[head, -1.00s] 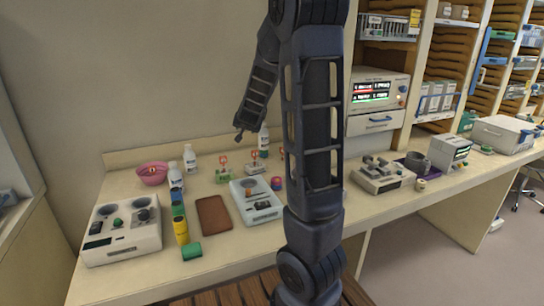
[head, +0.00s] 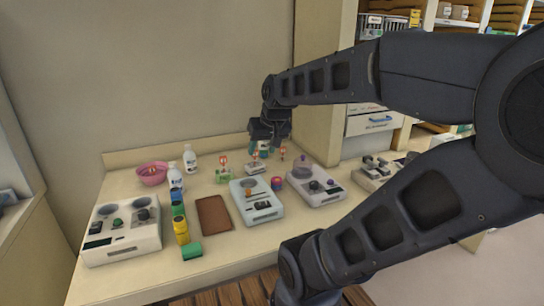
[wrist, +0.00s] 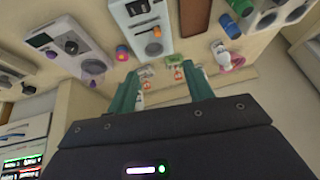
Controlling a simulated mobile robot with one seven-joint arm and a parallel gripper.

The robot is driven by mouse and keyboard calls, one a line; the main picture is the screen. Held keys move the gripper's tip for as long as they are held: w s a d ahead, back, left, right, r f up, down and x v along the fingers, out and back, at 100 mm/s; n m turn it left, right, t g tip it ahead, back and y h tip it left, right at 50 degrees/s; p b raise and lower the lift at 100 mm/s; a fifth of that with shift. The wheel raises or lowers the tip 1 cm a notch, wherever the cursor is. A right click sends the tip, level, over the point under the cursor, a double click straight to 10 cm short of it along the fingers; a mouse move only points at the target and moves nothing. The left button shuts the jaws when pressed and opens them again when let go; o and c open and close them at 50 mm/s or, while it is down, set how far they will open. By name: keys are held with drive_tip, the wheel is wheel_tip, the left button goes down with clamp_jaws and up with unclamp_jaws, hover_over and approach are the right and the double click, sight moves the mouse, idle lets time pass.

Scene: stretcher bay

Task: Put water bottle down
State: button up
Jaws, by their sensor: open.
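My gripper (head: 264,148) is over the back of the counter, pointing down, with its tips near small red-topped items. In the wrist view its two teal fingers (wrist: 160,84) are apart, and no bottle shows between them. One white water bottle (head: 190,158) with a dark label stands upright at the back left, beside the pink bowl. Another white bottle (head: 175,180) stands nearer the front, behind the small coloured containers. Both are well left of my gripper. The spot where a third bottle stood at the back is mostly covered by my gripper.
The counter holds a pink bowl (head: 152,173), a white device (head: 122,230) at left, a brown pad (head: 214,212), a pale blue device (head: 256,201) and a grey device (head: 316,186). A yellow container (head: 181,230) stands near the front. Shelving is at the right.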

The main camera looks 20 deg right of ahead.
drive_tip(key=shift+g+h, duration=0.5)
drive_tip(key=s, duration=0.5)
drive_tip(key=shift+s+d+f, duration=0.2)
drive_tip(key=shift+d+f, duration=0.1)
drive_tip(key=shift+d, duration=0.05)
idle(0.4)
